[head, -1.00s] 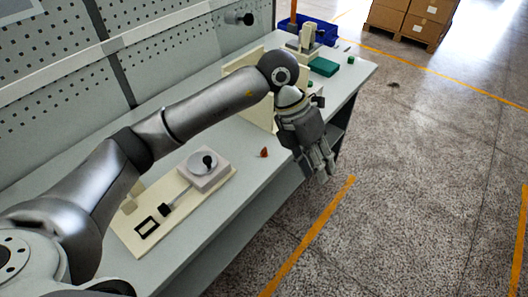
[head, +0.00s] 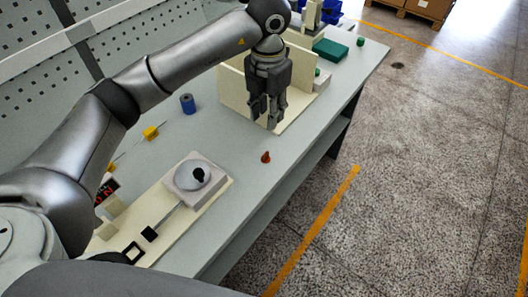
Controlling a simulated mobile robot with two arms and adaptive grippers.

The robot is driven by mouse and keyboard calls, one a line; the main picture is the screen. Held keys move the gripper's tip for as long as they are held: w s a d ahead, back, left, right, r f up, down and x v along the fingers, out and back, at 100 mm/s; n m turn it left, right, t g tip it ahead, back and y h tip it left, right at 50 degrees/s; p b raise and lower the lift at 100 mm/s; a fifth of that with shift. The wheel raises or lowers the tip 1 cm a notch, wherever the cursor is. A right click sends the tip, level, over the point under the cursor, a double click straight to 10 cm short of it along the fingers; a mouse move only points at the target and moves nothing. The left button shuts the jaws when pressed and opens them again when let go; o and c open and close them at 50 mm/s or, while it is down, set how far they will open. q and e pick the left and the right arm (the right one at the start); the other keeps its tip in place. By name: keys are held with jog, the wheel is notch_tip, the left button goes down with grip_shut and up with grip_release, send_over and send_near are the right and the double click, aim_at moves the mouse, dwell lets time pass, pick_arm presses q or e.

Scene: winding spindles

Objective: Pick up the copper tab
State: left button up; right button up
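The copper tab (head: 266,157) is a small orange-brown piece standing on the grey workbench (head: 228,146), near its front edge. My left gripper (head: 264,124) points down over the bench, a little behind the tab and apart from it. Its fingers have a gap between them with nothing seen in it. It overlaps the cream fixture behind it in the picture. My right gripper is not in view.
A cream board with a grey winding unit (head: 197,181) lies nearer on the bench. A cream walled fixture (head: 234,91) stands behind my gripper. A blue cylinder (head: 188,104), yellow piece (head: 151,133) and green box (head: 330,50) are also there. Bench around the tab is clear.

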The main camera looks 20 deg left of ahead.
pick_arm(q)
jog(key=b, duration=0.4)
send_over(266, 153)
notch_tip(266, 153, down, 5)
jog(key=shift+d+f, duration=0.1)
jog(key=shift+f, duration=0.85)
notch_tip(266, 153, down, 4)
jog(key=shift+r, duration=0.25)
jog(key=shift+f+p, duration=0.4)
jog(key=shift+f, duration=0.15)
notch_tip(266, 153, down, 4)
jog(key=shift+s+r+p, duration=0.1)
jog(key=shift+r+p, duration=0.1)
jog(key=shift+p, duration=0.45)
jog(key=shift+f, duration=0.55)
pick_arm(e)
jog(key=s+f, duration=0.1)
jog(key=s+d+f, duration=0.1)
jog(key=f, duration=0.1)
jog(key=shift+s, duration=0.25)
pick_arm(q)
grip_shut()
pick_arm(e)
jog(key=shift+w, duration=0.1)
